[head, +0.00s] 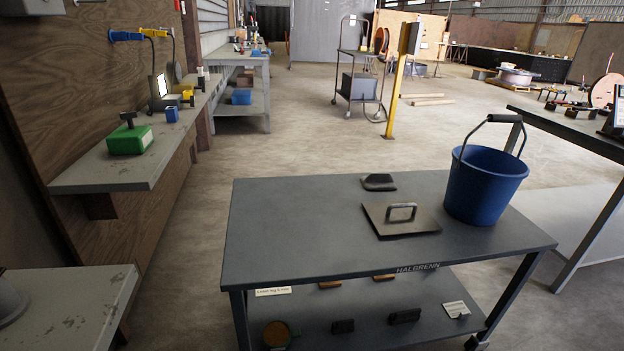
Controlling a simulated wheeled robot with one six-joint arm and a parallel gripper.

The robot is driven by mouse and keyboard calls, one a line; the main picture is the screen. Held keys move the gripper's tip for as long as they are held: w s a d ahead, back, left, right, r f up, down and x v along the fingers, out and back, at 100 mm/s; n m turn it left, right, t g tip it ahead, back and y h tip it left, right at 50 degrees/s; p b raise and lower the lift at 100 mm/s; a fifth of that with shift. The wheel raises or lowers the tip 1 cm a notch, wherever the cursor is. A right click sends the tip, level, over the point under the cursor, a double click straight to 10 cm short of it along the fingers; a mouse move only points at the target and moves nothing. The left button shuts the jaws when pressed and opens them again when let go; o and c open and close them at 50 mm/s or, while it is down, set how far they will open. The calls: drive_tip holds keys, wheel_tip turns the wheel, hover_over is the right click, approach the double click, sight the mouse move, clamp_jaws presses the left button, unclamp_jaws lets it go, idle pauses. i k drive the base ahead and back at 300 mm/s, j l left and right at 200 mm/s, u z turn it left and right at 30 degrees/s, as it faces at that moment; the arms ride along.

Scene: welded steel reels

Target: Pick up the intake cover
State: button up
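A flat dark-grey square plate with a raised loop handle, which looks like the intake cover (377,222), lies on the top of a grey steel table (290,230). Its handle stands up from the middle of the plate. A small black block-like object (379,182) lies just behind it. A blue bucket (483,188) with a raised black handle stands to its right, close to the plate. My gripper is not in view, so its state does not show.
The left half of the tabletop is clear. A lower shelf (375,315) holds several small items. A wall shelf (105,177) with a green box (130,139) is at left. Another table (578,124) stands at right. Open floor lies behind, with a yellow post (397,85).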

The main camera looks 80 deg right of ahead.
sight(408, 216)
drive_tip(key=l+z, duration=0.15)
drive_tip(key=z, duration=2.7)
